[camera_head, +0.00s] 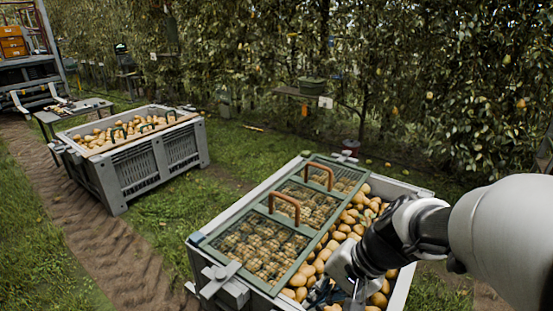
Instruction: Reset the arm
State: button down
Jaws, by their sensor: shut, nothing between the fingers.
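My arm reaches in from the right edge over the near crate. My gripper (355,294) points down at the crate's near right part, low in the picture. Its fingers are shut and hold nothing; the fingertips are partly cut off by the bottom edge. The near grey crate (233,201) is full of yellow-brown pears (352,222). A green mesh lid with two orange-brown handles (286,207) covers its left part. The right part is open, with pears showing beneath and beside my gripper.
A second grey crate (146,166) with pears stands at the left. Behind it are a low table (70,108) and a trailer with orange crates (13,45). Trees with pears (487,105) line the back. Grass lies between the crates.

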jog(key=s+d+r+n+t+h, duration=0.1)
jog(key=s+d+r+n+h, duration=0.1)
jog(key=s, duration=0.5)
jog(key=s+d+r+n+t+h, duration=0.1)
jog(key=s+d+r+n+h, duration=0.2)
jog(key=s, duration=0.4)
notch_tip(320, 180, up, 2)
jog(key=shift+d+r+n+t, duration=0.2)
jog(key=shift+d+n+t, duration=0.25)
jog(key=shift+n, duration=0.35)
